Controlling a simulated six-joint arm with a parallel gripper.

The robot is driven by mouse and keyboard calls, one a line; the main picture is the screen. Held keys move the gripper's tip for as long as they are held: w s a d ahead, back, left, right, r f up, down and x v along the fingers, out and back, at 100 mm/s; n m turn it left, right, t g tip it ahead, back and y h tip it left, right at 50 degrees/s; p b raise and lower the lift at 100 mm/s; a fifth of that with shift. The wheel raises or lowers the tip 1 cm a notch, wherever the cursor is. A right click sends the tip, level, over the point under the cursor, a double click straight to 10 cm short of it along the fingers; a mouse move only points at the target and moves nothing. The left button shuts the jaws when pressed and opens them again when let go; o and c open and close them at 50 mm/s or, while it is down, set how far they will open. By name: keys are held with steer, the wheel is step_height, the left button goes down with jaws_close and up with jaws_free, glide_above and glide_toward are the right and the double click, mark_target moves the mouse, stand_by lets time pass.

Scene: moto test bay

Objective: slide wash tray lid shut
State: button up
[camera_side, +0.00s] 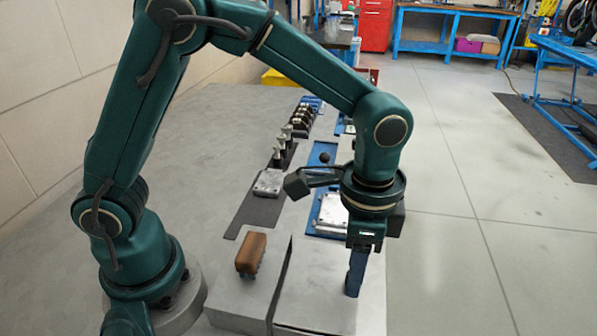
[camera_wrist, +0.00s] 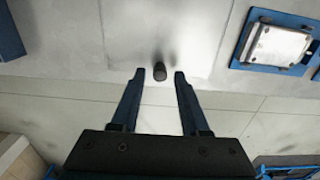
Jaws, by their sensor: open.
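A grey, flat-topped box that looks like the wash tray stands at the front of the bench in the side view. Its right part, a lighter flat panel (camera_side: 318,286) that I take for the lid, lies beside a dark seam. My gripper (camera_side: 352,288) points down at the panel's right side. The knob is hidden in the side view.
A brown-topped brush (camera_side: 252,254) rests on the left part of the box. Behind stand a blue fixture with a silver plate (camera_side: 330,212), a dark strip with metal parts (camera_side: 268,183) and a black ball-topped lever (camera_side: 325,159). The bench's left side is clear.

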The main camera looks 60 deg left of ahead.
mark_target(341, 272)
steer(key=shift+r, duration=3.45)
steer(key=s+a+r+n+t, duration=0.3)
steer(key=a+r+n, duration=0.1)
steer(key=a+r, duration=0.35)
steer(key=s+a+f+n+t, duration=0.1)
steer(key=s, duration=0.1)
steer(key=s+a+f+n, duration=0.2)
steer(key=s+a+f+n+t, duration=0.1)
steer(key=s, duration=0.1)
steer(key=shift+a+f+n+t, duration=0.25)
steer(key=shift+a+n+t, duration=0.05)
steer(key=shift+a, duration=0.05)
steer(key=shift+f, duration=0.35)
